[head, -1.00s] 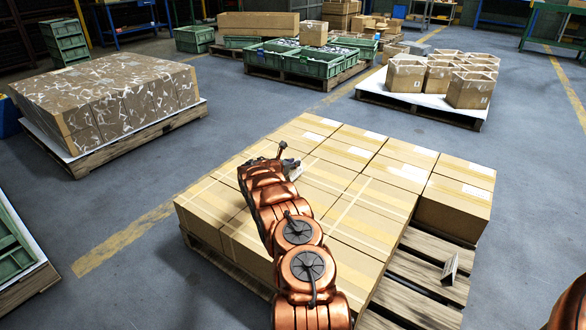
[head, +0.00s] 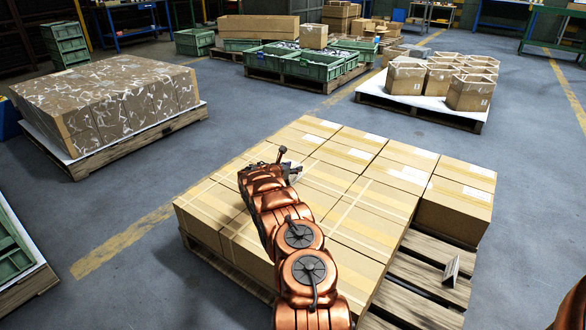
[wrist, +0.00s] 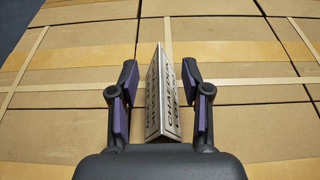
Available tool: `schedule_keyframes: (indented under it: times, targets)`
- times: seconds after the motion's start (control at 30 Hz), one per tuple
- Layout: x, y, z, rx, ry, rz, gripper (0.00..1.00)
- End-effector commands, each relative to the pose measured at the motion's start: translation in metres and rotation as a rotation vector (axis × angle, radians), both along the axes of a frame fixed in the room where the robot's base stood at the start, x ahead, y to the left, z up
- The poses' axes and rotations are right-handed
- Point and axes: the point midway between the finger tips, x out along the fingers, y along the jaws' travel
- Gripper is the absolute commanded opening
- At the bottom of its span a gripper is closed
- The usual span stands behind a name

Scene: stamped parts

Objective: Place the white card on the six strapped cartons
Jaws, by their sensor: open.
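The white card (wrist: 163,95) is a folded, tent-shaped card with dark lettering. In the wrist view it stands between the two fingers of my gripper (wrist: 160,75), with a gap on each side. My gripper is open. The card appears to stand on the strapped cartons (wrist: 240,120), whose tops carry pale crossing straps. In the head view my gripper (head: 288,169) is over the left part of these cartons (head: 375,206), and the card is small and partly hidden there.
Cartons with white labels (head: 408,172) adjoin the strapped ones at the back and right. A small folded piece (head: 451,271) stands on the bare slats of the pallet (head: 415,295). A wrapped carton stack (head: 110,90) is at left, and open boxes (head: 470,92) are at back right.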

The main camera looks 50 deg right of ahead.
Motion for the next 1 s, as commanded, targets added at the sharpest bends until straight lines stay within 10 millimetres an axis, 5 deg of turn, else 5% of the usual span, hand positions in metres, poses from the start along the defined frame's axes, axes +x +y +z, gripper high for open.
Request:
schedule_keyframes:
  times: [0.27, 1.0]
  targets:
    - [0.001, 0.015, 0.01, 0.0, -0.002, 0.002, 0.48]
    - [-0.004, 0.104, 0.042, -0.002, 0.0, 0.0, 0.48]
